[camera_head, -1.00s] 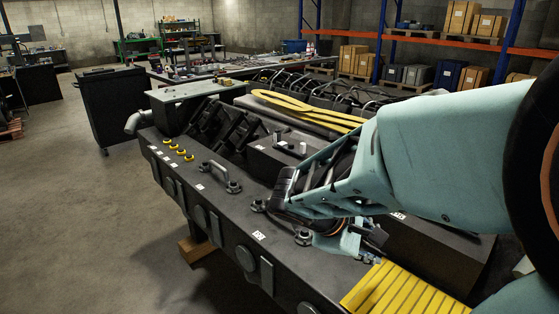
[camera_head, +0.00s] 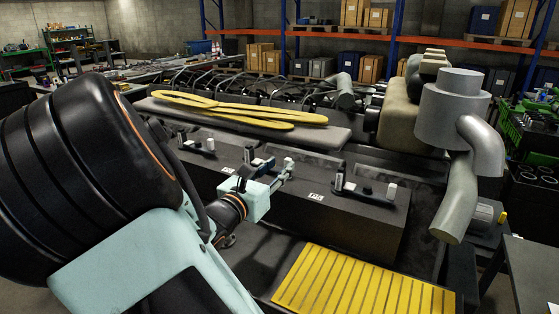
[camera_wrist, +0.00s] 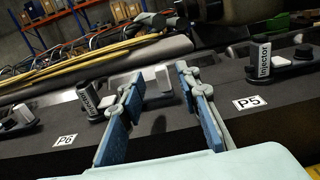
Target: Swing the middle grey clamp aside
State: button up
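The middle grey clamp (camera_wrist: 144,97) lies across the dark engine top, with a labelled injector (camera_wrist: 89,95) standing at its left and a light grey upright block (camera_wrist: 163,78) at its right end. The fingers partly hide it. In the head view the middle clamp (camera_head: 262,164) is partly behind my gripper (camera_head: 282,172). In the wrist view my gripper (camera_wrist: 160,80) is open, its two blue-padded fingers apart, with the light block seen between the fingertips. I cannot tell whether either finger touches it.
A similar clamp with an injector (camera_wrist: 262,62) stands right, by the P5 label (camera_wrist: 251,102); another clamp (camera_wrist: 16,124) is left, beyond the P6 label (camera_wrist: 65,141). Yellow slings (camera_head: 235,107) lie behind, a yellow slatted panel (camera_head: 360,284) in front, and a grey pipe assembly (camera_head: 455,110) at right.

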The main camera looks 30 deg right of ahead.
aim_at(286, 160)
jog(key=x, duration=0.5)
jog(key=shift+w+d, duration=0.15)
jog(key=shift+d, duration=0.2)
jog(key=shift+c, duration=0.5)
grip_shut()
